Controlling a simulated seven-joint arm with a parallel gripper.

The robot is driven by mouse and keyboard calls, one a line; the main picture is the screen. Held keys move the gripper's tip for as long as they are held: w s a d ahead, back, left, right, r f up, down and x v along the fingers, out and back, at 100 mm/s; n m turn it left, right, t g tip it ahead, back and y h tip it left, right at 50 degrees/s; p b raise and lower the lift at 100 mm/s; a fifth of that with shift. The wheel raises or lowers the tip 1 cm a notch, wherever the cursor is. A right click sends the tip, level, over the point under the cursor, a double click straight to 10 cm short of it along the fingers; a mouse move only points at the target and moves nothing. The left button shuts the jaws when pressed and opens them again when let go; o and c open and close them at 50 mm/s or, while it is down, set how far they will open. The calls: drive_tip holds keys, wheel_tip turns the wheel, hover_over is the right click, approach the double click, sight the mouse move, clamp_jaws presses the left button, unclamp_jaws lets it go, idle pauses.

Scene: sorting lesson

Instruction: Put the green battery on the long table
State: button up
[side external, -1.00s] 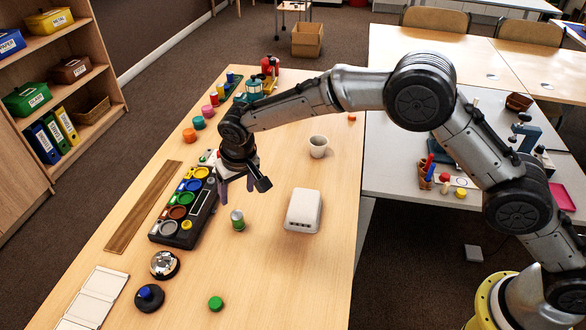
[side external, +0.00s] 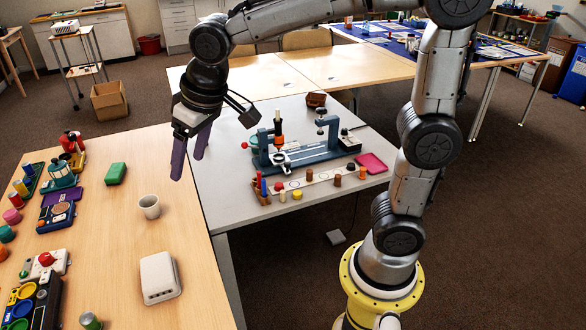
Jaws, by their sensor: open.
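A small green cylinder with a silvery top (side external: 90,321), likely the green battery, stands on the wooden table (side external: 205,275) at the bottom edge of the view, partly cut off. My gripper (side external: 188,168) is open, with purple fingers pointing down and nothing between them. In the picture it is over the wooden table's right edge, beside the grey table (side external: 225,205), well up and right of the cylinder. Several tables are in view, and I cannot tell which is the long one.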

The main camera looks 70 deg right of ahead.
drive_tip(key=s+d+f, duration=0.1)
drive_tip(key=s+d, duration=0.2)
drive_tip(key=s, duration=0.7)
drive_tip(key=s+d+f+t, duration=0.1)
drive_tip(key=s+d, duration=0.3)
drive_tip(key=s, duration=0.6)
drive_tip(key=shift+d+f, duration=0.2)
drive_tip(key=shift+f, duration=0.15)
